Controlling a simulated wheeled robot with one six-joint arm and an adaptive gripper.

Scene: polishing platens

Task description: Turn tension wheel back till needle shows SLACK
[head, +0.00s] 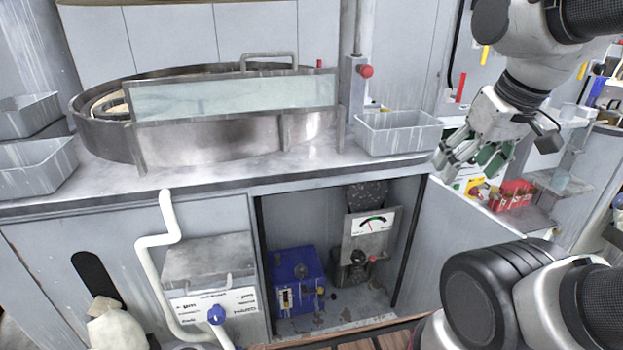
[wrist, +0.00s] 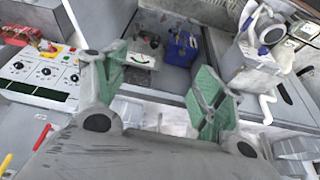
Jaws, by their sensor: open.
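A white gauge (head: 369,224) with a coloured arc and a thin needle sits on a grey plate inside the open cabinet. Its lettering is too small to read. Below it is a dark, wheel-like part (head: 352,272) with a small red knob (head: 372,258), probably the tension wheel. The wrist view shows the gauge (wrist: 140,60) beyond the fingers, turned about. My gripper (head: 448,160) is open and empty, above and to the right of the cabinet opening, clear of the wheel. Its green-padded fingers (wrist: 160,85) stand wide apart in the wrist view.
A blue box (head: 296,280) stands left of the gauge in the cabinet. The bench top (head: 220,172) overhangs the opening. A grey bin (head: 398,133) sits at its right end. A white pipe (head: 152,241) and a grey box with a blue knob (head: 216,314) stand left of the opening.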

